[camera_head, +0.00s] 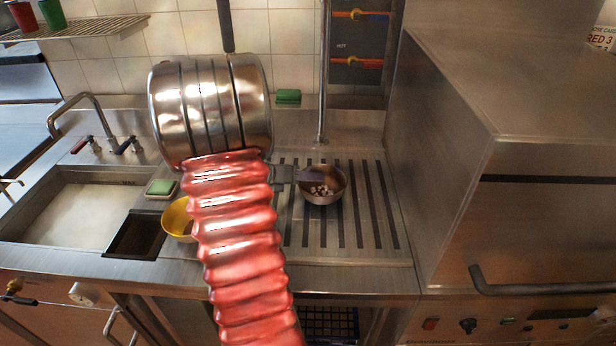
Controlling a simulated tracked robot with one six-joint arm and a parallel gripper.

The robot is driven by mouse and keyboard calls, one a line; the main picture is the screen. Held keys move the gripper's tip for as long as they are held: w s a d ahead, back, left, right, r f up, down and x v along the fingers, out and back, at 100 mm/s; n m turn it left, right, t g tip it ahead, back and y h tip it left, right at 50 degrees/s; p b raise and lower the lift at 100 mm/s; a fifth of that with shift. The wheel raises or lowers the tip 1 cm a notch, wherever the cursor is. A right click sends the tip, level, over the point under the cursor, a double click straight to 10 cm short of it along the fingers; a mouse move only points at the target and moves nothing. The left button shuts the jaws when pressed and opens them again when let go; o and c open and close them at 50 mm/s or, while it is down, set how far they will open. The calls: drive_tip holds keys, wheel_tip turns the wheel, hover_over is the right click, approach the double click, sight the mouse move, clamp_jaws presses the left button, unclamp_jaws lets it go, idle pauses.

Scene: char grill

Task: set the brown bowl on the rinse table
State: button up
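A brownish, metallic-looking bowl (322,197) with several small pale pieces in it appears over the slatted steel rinse table (377,225), right of my arm. My gripper (309,177) reaches out from behind my red ribbed arm to the bowl's upper left rim. Its dark finger part overlaps the rim and the inside of the bowl. Most of the gripper is hidden by the arm, so I cannot tell whether it is shut on the rim. I also cannot tell whether the bowl rests on the slats or hangs just above them.
A yellow bowl (177,219) stands left of my arm, near a green sponge in a dish (160,187) and the sink (80,215). A vertical pipe (323,90) rises behind the slats. A tall steel machine (480,150) walls off the right. Slats right of the bowl are bare.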

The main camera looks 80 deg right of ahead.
drive_tip(key=shift+r, duration=0.1)
drive_tip(key=v, duration=1.2)
idle(0.6)
drive_tip(key=w+a+r+m+t+y, duration=0.2)
drive_tip(key=w+a+m+t, duration=0.25)
drive_tip(key=a, duration=0.75)
drive_tip(key=w+a+r+m+t+y, duration=0.1)
drive_tip(key=w+a+m+t, duration=0.3)
drive_tip(key=a, duration=0.9)
drive_tip(key=a+r+m+t+y, duration=0.1)
drive_tip(key=a+m+t+y, duration=0.1)
drive_tip(key=a, duration=0.9)
drive_tip(key=w+a+r+m+t+y, duration=0.1)
drive_tip(key=a+m+y, duration=0.3)
drive_tip(key=a, duration=0.8)
drive_tip(key=shift+w+a+r+m+t, duration=0.2)
drive_tip(key=shift+w+r+m+t, duration=0.05)
drive_tip(key=shift+r+m+t, duration=0.6)
